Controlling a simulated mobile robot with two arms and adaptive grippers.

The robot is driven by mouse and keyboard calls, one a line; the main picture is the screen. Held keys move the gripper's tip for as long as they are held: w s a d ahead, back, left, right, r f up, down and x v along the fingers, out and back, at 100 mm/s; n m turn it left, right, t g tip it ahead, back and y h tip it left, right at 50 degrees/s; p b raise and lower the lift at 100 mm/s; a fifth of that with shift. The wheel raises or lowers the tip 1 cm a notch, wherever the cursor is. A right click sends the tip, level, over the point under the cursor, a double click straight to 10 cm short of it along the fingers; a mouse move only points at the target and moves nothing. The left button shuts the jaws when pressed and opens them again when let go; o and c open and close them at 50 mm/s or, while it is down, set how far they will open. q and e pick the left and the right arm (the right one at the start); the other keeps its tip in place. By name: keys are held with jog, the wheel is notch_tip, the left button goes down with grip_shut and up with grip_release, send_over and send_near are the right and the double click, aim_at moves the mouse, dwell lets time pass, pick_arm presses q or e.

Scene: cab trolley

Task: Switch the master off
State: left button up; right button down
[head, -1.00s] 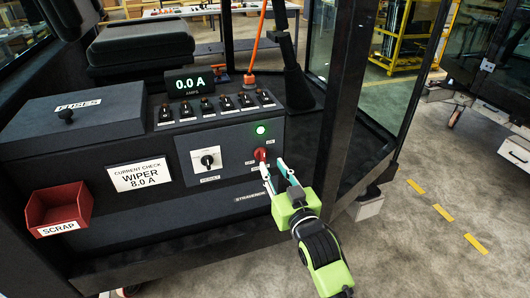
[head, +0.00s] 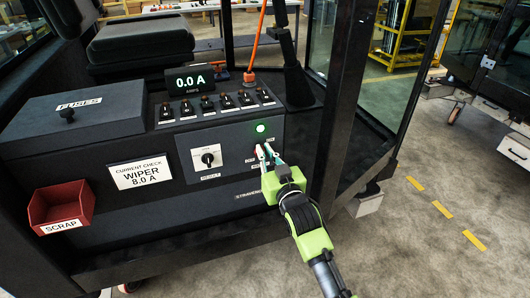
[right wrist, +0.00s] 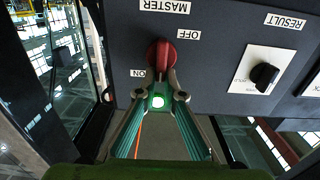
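The red master switch knob (right wrist: 161,54) is on the dark front panel, between the ON label (right wrist: 138,73) and the OFF label (right wrist: 188,34) in the right wrist view. In the head view the knob (head: 255,149) is mostly hidden by my fingers. My right gripper (right wrist: 160,80) has its fingertips close together on both sides of the knob, seemingly gripping it; the head view also shows this gripper (head: 265,153) there. Which mark the knob points to is hard to tell. A green lamp (head: 261,128) above it is lit. My left gripper is not in view.
A black result selector (head: 208,158) sits left of the knob. Several toggle switches (head: 226,101) and a display (head: 187,82) reading 0.0 A are above. A red scrap bin (head: 60,205) and a fuses box (head: 75,115) are at left. A dark cab post (head: 342,110) stands right of my gripper.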

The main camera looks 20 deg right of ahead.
jog(key=shift+a+n, duration=0.1)
jog(key=shift+n, duration=0.2)
jog(key=n, duration=0.2)
jog(key=a+n+p, duration=0.1)
jog(key=n, duration=0.2)
jog(key=n+p, duration=0.1)
jog(key=n, duration=0.1)
jog(key=shift+a+f, duration=0.2)
jog(key=shift+f, duration=0.1)
jog(key=n, duration=0.4)
jog(key=f+n, duration=0.1)
jog(key=shift+a+n, duration=0.35)
jog(key=shift+n, duration=0.05)
jog(key=shift+a+f+n, duration=0.1)
jog(key=shift+f+n, duration=0.15)
jog(key=shift+n, duration=0.9)
jog(key=shift+f+n, duration=0.2)
jog(key=shift+n, duration=0.95)
jog(key=c, duration=2.1)
grip_release()
jog(key=shift+c, duration=0.2)
